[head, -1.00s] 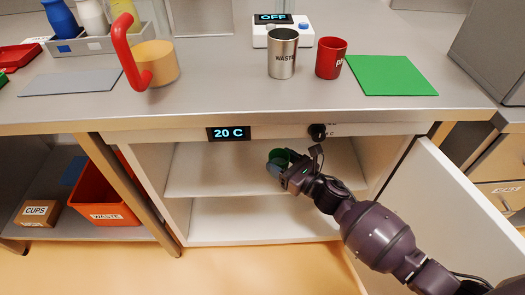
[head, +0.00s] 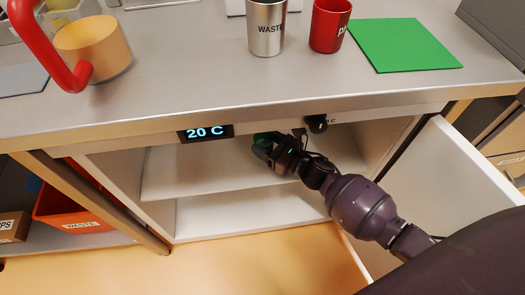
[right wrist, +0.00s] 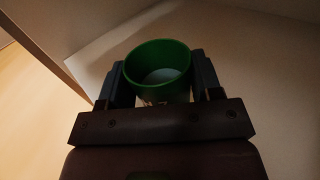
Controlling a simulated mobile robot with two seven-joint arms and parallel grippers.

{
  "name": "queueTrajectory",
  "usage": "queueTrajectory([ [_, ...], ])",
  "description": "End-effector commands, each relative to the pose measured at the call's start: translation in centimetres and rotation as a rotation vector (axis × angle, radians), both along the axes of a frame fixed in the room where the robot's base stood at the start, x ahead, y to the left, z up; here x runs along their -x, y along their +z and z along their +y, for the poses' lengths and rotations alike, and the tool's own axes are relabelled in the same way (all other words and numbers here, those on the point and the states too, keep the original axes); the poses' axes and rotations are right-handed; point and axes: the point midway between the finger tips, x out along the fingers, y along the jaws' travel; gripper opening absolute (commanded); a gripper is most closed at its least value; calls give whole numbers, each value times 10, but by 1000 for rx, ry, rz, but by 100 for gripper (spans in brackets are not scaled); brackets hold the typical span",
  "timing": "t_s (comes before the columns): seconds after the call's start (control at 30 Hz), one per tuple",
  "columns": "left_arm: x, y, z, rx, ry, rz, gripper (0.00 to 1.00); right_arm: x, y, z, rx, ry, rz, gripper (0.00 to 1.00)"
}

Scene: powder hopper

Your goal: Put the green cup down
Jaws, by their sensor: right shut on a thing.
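The green cup (right wrist: 158,72) is between the two fingers of my right gripper (right wrist: 158,85) in the right wrist view. The cup's round rim faces the camera and something pale shows inside it. In the head view my right gripper (head: 276,150) reaches into the open cabinet under the counter, above the upper shelf (head: 205,178). Only a bit of the cup (head: 262,138) shows there, under the counter edge. Whether the cup touches the shelf cannot be told. My left gripper is not in view.
The cabinet door (head: 450,180) stands open at the right. On the counter are a steel WASTE cup (head: 266,30), a red cup (head: 328,26), a green mat (head: 405,45) and a red-handled tan vessel (head: 95,48). An orange WASTE bin (head: 75,212) stands left.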

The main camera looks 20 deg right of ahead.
Motion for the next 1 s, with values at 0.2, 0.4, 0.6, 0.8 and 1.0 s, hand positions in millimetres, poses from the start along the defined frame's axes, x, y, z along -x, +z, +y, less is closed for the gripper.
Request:
queueTrajectory([
  [0.2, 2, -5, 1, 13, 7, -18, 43, 1, -24, 1, -1, 0, 5, 34],
  [0.4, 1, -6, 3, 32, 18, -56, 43, 1, -50, 0, 0, 0, 4, 34],
  [0.6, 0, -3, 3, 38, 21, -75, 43, -1, -51, 0, 0, 0, -4, 34],
  [0.8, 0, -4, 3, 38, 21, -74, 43, -1, -51, 0, 0, 0, -4, 34],
  [1.0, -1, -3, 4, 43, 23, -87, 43, -1, -55, 0, 1, 0, -3, 67],
])
